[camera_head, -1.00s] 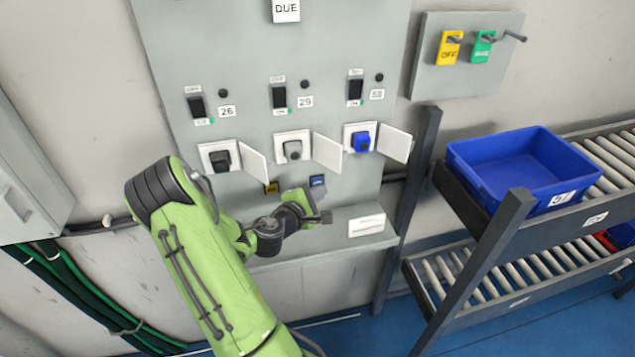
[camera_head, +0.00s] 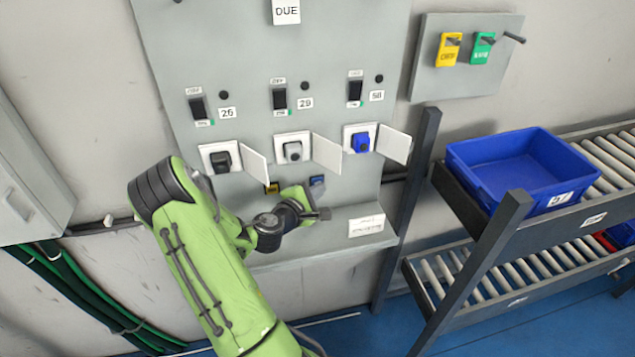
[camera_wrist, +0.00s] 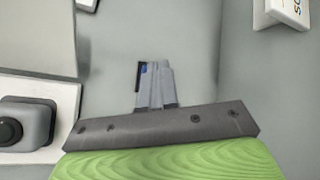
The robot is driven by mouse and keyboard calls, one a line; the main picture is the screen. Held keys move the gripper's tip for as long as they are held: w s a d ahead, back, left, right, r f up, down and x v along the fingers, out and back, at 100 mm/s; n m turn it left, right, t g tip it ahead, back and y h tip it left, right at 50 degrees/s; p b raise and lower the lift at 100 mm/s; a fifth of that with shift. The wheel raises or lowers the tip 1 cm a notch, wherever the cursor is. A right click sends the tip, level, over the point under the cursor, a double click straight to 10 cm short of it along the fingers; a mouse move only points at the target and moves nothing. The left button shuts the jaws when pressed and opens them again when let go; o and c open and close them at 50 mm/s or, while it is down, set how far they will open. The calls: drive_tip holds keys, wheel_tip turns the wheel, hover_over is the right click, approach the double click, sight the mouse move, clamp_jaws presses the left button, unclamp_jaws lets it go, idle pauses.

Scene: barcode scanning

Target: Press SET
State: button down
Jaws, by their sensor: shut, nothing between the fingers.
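A small blue button or tag (camera_head: 317,181) sits low on the grey panel (camera_head: 230,50), right of a small yellow one (camera_head: 272,188). I cannot read the lettering on either, so I cannot tell which is SET. My gripper (camera_head: 322,214) is in front of the lower panel, just below the blue one, and partly hides it. In the wrist view my gripper's fingers (camera_wrist: 155,85) are together and empty. A bit of blue (camera_wrist: 146,68) shows at their tips; contact cannot be told.
Above are three sockets, black (camera_head: 221,160), grey (camera_head: 293,151) and blue (camera_head: 361,142), with white flaps open to the right. A white label block (camera_head: 366,226) is on the ledge at right. A blue bin (camera_head: 520,168) stands on the roller rack.

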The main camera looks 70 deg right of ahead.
drive_tip(key=shift+w+d, duration=0.15)
drive_tip(key=shift+d, duration=0.1)
idle(0.4)
drive_tip(key=shift+s+a+b, duration=0.35)
drive_tip(key=shift+s+a, duration=0.05)
drive_tip(key=shift+a, duration=0.3)
drive_tip(key=shift+s+a+b, duration=0.45)
drive_tip(key=shift+a+b, duration=0.05)
drive_tip(key=shift+a, duration=0.2)
drive_tip(key=shift+s+a+b, duration=0.4)
drive_tip(key=shift+a+b, duration=0.05)
drive_tip(key=shift+a, duration=0.3)
drive_tip(key=shift+s+a+b, duration=0.45)
drive_tip(key=shift+a+b, duration=0.05)
drive_tip(key=shift+a, duration=0.2)
